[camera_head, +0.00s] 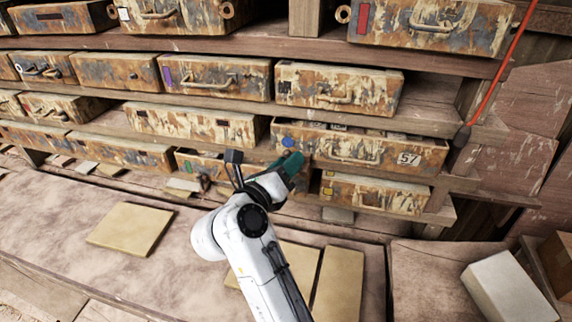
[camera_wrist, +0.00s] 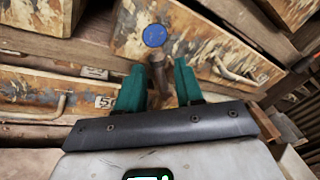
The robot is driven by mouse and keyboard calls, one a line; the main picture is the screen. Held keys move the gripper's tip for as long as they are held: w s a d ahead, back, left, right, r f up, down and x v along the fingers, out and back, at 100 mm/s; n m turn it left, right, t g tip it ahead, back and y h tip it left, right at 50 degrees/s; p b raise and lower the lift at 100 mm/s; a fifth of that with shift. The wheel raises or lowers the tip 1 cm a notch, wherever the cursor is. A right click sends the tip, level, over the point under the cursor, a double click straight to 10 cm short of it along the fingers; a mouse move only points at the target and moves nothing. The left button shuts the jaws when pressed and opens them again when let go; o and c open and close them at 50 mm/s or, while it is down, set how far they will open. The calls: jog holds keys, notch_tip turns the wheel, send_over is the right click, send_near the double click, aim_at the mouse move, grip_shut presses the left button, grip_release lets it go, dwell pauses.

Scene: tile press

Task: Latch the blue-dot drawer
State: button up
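The blue-dot drawer (camera_head: 375,152) is a rusty, paint-worn box on the right of the rack, marked 57. Its front sticks out past the shelf and a strip of its open top shows. Its blue dot (camera_wrist: 154,35) is near the left end of the front. A brown rusty peg-like piece (camera_wrist: 159,70) stands just below the dot in the wrist view. My gripper (camera_wrist: 163,88) has green fingers spread apart, one on each side of this piece. I cannot tell whether they touch it. In the head view my gripper (camera_head: 290,166) is at the drawer's lower left corner.
A yellow-marked drawer (camera_head: 375,193) is below, and a purple-marked one (camera_head: 215,77) is up left. A red cord (camera_head: 492,75) hangs at right. Tan tiles (camera_head: 130,229) lie on the bench, and a pale block (camera_head: 508,288) is at lower right.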

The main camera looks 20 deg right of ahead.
jog(key=b+v, duration=0.3)
jog(key=v, duration=0.7)
jog(key=shift+s+a, duration=0.25)
jog(key=shift+a, duration=0.05)
